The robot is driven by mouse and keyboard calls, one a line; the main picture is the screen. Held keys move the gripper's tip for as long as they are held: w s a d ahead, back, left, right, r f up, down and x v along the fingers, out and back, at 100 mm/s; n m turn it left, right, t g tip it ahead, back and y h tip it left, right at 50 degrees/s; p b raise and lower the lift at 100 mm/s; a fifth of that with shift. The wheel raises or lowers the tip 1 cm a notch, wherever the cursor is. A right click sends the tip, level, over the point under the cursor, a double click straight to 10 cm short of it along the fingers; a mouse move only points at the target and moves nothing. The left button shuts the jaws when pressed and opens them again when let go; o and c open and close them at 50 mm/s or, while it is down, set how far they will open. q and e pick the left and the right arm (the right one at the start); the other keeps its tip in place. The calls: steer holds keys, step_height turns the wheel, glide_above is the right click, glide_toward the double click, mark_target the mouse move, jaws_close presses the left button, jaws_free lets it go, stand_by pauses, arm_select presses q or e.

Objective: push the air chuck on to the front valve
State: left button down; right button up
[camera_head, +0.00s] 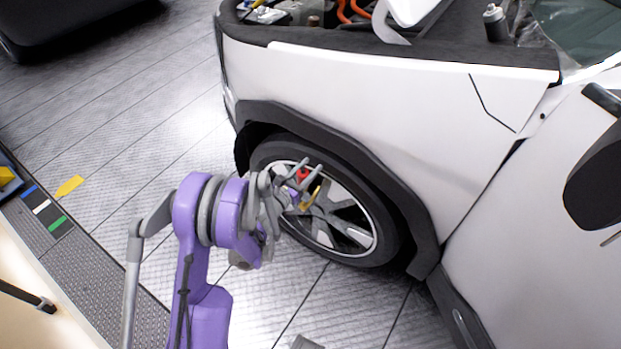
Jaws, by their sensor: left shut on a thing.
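My left gripper (306,177) is in front of the car's front wheel (338,226), by the upper left part of its rim. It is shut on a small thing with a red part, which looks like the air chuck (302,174). A small yellow piece (312,197) shows just below the fingers. The front valve is not discernible; the gripper and arm cover part of the rim. I cannot tell whether the chuck touches the wheel. My right gripper is out of view.
The white car body (390,100) and dark wheel arch (330,130) rise above and around the tyre. The bonnet area is open at the top. A grey mat (95,285) with coloured strips lies at the left.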

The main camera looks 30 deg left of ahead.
arm_select(q)
steer(key=shift+w+a+f, duration=0.1)
steer(key=shift+a+f, duration=0.15)
steer(key=shift+f, duration=0.2)
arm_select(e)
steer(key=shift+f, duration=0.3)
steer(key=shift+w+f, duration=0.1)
arm_select(q)
step_height(320, 180, down, 6)
steer(key=b, duration=0.5)
steer(key=shift+r, duration=0.1)
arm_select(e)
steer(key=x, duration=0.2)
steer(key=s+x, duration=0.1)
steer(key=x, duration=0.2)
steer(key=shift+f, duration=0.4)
arm_select(q)
steer(key=shift+b, duration=0.65)
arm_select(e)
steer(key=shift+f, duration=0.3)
arm_select(q)
steer(key=shift+f, duration=1.45)
